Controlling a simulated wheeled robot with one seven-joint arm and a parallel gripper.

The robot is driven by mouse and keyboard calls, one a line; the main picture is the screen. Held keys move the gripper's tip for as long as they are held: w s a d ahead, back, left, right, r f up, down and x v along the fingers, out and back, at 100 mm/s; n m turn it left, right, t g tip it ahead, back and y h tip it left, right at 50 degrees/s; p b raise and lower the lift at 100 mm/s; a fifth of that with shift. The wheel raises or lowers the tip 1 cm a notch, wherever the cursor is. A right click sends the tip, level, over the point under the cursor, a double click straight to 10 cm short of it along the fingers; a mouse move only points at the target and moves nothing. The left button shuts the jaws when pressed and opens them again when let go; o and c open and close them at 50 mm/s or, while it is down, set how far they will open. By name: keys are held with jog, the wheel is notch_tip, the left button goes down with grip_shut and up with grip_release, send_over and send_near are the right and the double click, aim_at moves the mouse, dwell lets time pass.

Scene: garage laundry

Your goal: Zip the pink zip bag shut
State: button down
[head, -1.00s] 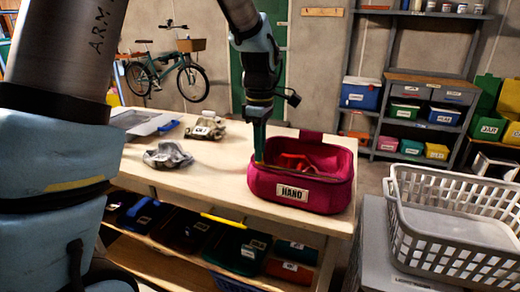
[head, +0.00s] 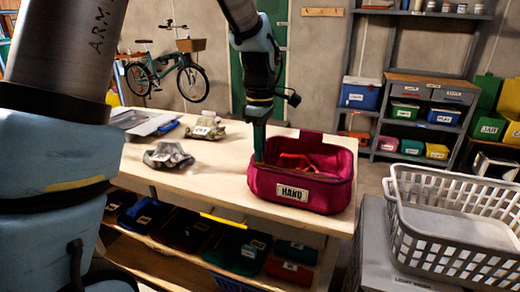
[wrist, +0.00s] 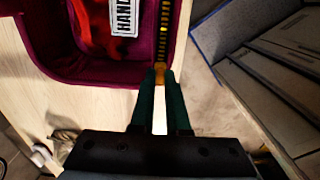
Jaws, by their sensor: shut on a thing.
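The pink zip bag (head: 325,200) stands on the wooden bench with its top open, and a label marked HAND is on its front. Red contents (head: 293,163) show inside. In the wrist view the bag's zip track (wrist: 164,30) runs along one rim, with an orange-yellow zip pull (wrist: 160,70) at its near end. My gripper (head: 259,152) points down at the bag's left rim. In the wrist view my green fingertips (wrist: 160,80) are shut on the zip pull. The fingers partly hide the pull, and it is too small to make out in the head view.
Two crumpled grey cloths (head: 169,155) and (head: 205,128) lie on the bench (head: 215,180) left of the bag. A grey tray (head: 142,121) is at the back left. A white laundry basket (head: 450,232) stands at the right, apart from the bench.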

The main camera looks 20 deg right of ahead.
jog(key=s+d+p, duration=0.1)
jog(key=s+d, duration=0.5)
jog(key=d, duration=0.1)
jog(key=s+d+p, duration=0.2)
jog(key=s+d, duration=0.5)
jog(key=shift+s, duration=0.2)
jog(key=c, duration=0.9)
grip_release()
notch_tip(320, 180, up, 11)
jog(key=shift+f+b, duration=0.1)
jog(key=shift+b, duration=0.8)
